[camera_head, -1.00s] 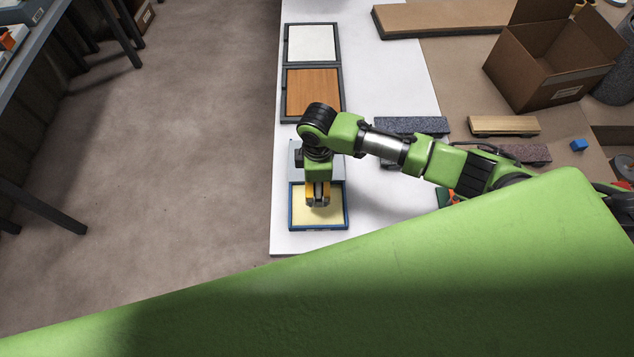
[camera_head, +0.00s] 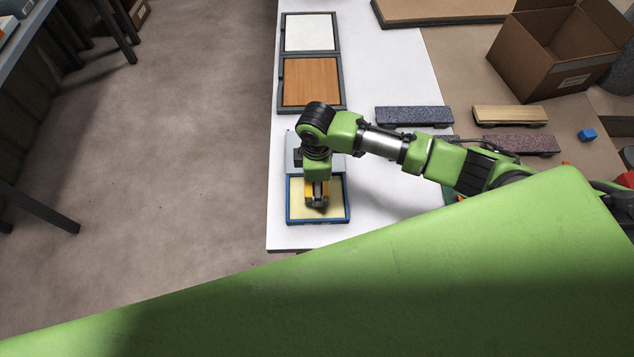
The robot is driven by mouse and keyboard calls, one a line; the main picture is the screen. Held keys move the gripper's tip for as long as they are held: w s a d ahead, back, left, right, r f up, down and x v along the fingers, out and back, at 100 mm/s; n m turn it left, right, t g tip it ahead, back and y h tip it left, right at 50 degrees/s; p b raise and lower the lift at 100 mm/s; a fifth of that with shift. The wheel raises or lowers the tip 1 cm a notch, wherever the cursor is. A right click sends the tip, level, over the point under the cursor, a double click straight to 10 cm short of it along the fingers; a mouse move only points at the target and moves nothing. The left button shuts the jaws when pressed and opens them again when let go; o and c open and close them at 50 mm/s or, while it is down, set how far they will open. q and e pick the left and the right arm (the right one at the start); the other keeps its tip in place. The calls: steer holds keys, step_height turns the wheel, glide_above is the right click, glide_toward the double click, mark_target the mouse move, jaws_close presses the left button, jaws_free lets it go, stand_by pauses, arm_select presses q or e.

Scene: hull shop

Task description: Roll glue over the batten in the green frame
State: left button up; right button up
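My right gripper (camera_head: 317,202) points down over a blue-rimmed tray (camera_head: 289,212) with a pale yellow inside, near the front of the white table. Yellow-orange parts show at its end; whether these are its fingers or a held tool, and whether they touch the tray's inside, I cannot tell. A grey box-like part (camera_head: 292,150) adjoins the tray behind. No green frame with a batten shows clearly; my green arm and body cover the lower right. My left gripper is out of view.
Two dark frames hold a white panel (camera_head: 310,33) and an orange-brown panel (camera_head: 311,82). Several brush-like blocks, one speckled grey (camera_head: 413,115) and one wood-topped (camera_head: 510,114), lie right.

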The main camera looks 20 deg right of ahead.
steer(key=shift+f+b, duration=0.3)
steer(key=shift+f, duration=0.25)
stand_by(0.7)
steer(key=shift+s+f+p, duration=0.1)
steer(key=shift+f+p, duration=0.05)
steer(key=shift+p, duration=0.2)
stand_by(1.4)
step_height(320, 180, up, 5)
steer(key=p, duration=0.5)
steer(key=shift+r+p, duration=1)
steer(key=shift+r, duration=0.1)
